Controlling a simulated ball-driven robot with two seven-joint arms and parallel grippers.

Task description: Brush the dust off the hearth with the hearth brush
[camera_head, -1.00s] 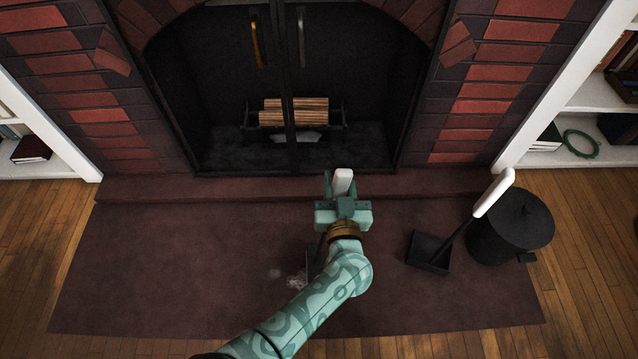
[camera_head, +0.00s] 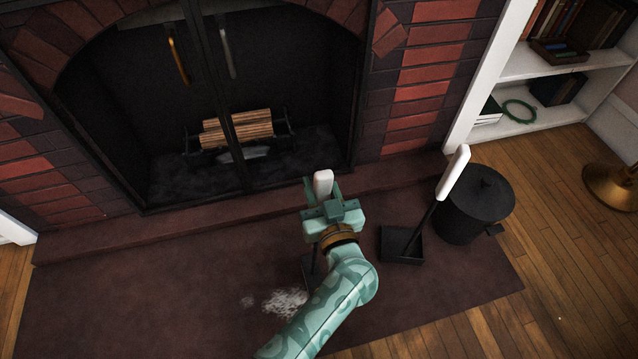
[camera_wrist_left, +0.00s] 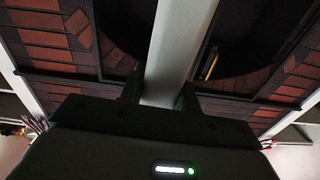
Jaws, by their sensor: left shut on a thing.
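My left gripper (camera_head: 322,196) is shut on the white handle of the hearth brush (camera_head: 323,182), over the hearth (camera_head: 130,290). The handle also shows between the fingers in the left wrist view (camera_wrist_left: 178,60). The brush's dark lower part shows beside my forearm, and its bristle end is mostly hidden by the arm. My right gripper is not in view.
A black dustpan (camera_head: 402,245) with a raised white handle stands on the hearth to the right, beside a black lidded bucket (camera_head: 474,208). Behind is the fireplace with glass doors and logs (camera_head: 237,130). White shelves (camera_head: 540,75) and a brass stand (camera_head: 612,185) are at right.

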